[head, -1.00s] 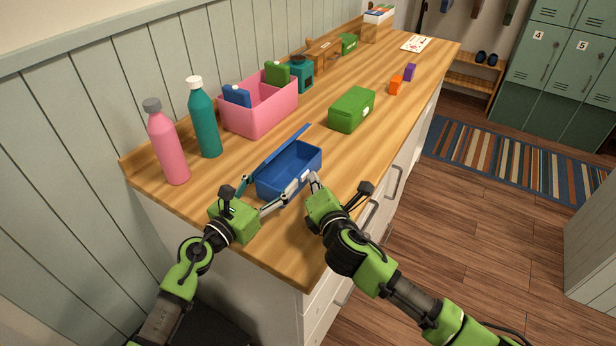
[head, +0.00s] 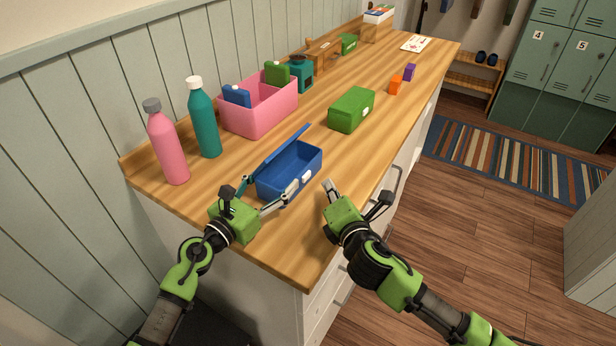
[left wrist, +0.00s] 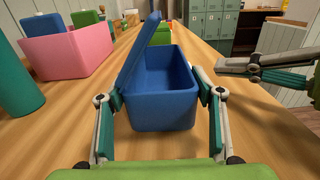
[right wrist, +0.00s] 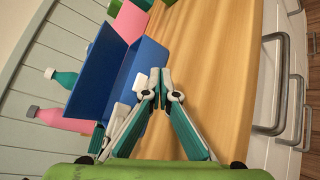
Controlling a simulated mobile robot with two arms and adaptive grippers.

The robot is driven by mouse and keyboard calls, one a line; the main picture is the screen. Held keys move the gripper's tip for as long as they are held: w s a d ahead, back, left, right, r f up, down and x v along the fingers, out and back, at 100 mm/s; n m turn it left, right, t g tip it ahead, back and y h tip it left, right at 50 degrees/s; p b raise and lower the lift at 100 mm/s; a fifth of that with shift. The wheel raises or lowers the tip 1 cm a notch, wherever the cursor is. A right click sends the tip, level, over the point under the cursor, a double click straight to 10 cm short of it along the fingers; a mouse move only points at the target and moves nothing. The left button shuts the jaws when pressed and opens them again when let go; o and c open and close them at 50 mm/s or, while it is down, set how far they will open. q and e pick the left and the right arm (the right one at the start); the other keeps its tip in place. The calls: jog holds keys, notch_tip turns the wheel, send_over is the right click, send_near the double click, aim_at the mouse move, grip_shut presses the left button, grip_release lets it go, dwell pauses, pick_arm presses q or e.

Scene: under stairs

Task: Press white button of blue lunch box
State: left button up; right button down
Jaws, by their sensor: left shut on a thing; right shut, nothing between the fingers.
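The blue lunch box (head: 292,178) stands on the wooden counter, its lid (head: 285,146) raised open toward the wall. Its white button (head: 307,174) is on the side facing the drawers; it also shows in the right wrist view (right wrist: 140,83). My left gripper (head: 268,193) is shut on the lunch box, a finger on each side; the left wrist view shows the box between the fingers (left wrist: 160,95). My right gripper (head: 329,186) is shut and empty, apart from the box on its button side. In the right wrist view its fingertips (right wrist: 163,85) meet beside the button.
A pink bottle (head: 168,146) and a teal bottle (head: 203,122) stand by the wall, near a pink bin (head: 262,116). A green box (head: 351,109) lies beyond the lunch box. The counter's drawer-side strip is clear around my right gripper.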

jog(key=shift+s+d, duration=0.3)
jog(key=shift+d, duration=0.2)
jog(key=shift+s+d, duration=0.3)
jog(key=shift+d, duration=0.2)
pick_arm(q)
jog(key=o, duration=1.3)
jog(key=shift+o, duration=0.2)
jog(key=v, duration=1.2)
